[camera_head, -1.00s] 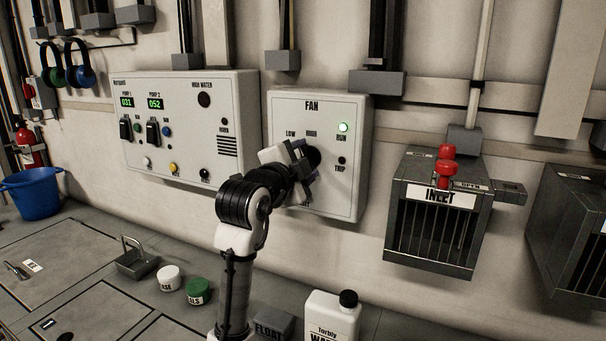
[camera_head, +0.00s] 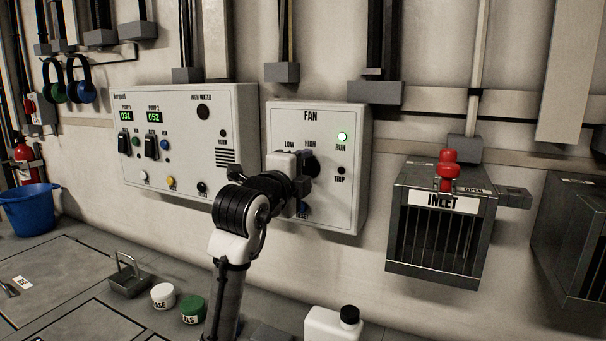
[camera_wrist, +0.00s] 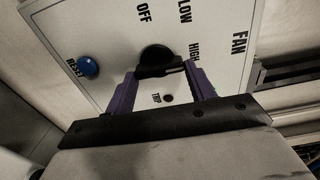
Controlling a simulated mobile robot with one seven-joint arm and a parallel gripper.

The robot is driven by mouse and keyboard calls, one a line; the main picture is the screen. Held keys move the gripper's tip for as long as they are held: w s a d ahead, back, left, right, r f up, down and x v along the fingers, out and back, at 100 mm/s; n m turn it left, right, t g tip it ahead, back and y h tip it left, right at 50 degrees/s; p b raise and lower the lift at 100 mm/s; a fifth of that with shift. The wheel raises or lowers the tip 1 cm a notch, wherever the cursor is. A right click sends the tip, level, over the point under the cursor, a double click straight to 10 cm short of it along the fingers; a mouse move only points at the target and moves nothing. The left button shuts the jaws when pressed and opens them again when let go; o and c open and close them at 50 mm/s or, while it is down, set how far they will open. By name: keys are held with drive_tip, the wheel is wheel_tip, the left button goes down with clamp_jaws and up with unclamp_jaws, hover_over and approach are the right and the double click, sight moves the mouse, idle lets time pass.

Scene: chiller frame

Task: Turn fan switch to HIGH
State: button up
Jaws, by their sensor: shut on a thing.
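The grey FAN box (camera_head: 340,205) hangs on the wall, with LOW and HIGH printed above its black fan switch (camera_head: 312,161). In the wrist view the black fan switch (camera_wrist: 155,57) sits between the two purple fingers of my gripper (camera_wrist: 160,70). The fingers are closed on its grip bar. A pale mark on the bar's right end lies near the word HIGH, and OFF and LOW are further round. In the head view my gripper (camera_head: 302,181) is at the box front and hides part of the switch.
The green RUN lamp (camera_head: 342,137) is lit and the TRIP lamp (camera_head: 341,170) is dark. A blue RESET button (camera_wrist: 88,66) is beside the switch. The pump panel (camera_head: 180,185) is on the left, the INLET box (camera_head: 440,240) on the right. A white bottle (camera_head: 328,325) stands below.

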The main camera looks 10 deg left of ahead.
drive_tip(key=o, duration=1)
drive_tip(key=s+a, duration=0.1)
drive_tip(key=s, duration=0.3)
drive_tip(key=s+b, duration=0.1)
drive_tip(key=s, duration=0.4)
drive_tip(key=s+a+b, duration=0.1)
drive_tip(key=s, duration=0.3)
drive_tip(key=shift+s+a, duration=0.3)
